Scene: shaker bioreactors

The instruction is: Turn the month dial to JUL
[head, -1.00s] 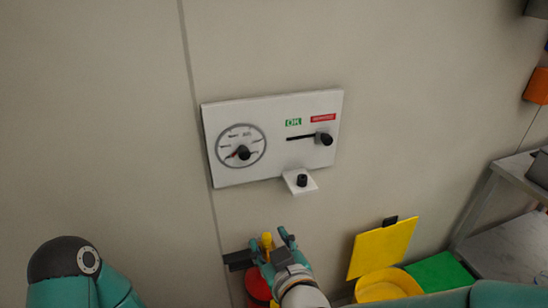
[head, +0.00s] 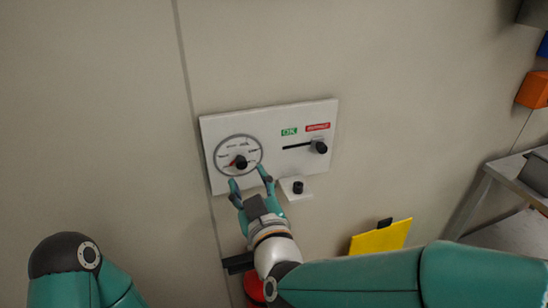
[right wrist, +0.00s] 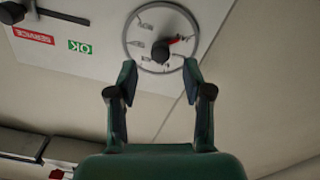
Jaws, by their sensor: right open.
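The month dial (head: 239,155) is a ringed white face at the left of a white wall panel (head: 272,168). Its black knob (head: 241,162) has a red pointer that points to the lower left in the head view. In the right wrist view the knob (right wrist: 161,51) and its red pointer (right wrist: 176,40) show upside down; the printed month marks are too small to read. My right gripper (head: 250,178) is open and empty, just below the dial, with its fingers apart and the knob beyond their tips (right wrist: 158,76). My left gripper is outside the view.
A slider with a black knob (head: 319,147) sits at the panel's right under a green OK label (head: 289,132) and a red label (head: 317,127). A small white bracket with a black knob (head: 298,188) juts out below. A yellow board (head: 380,238) stands lower right.

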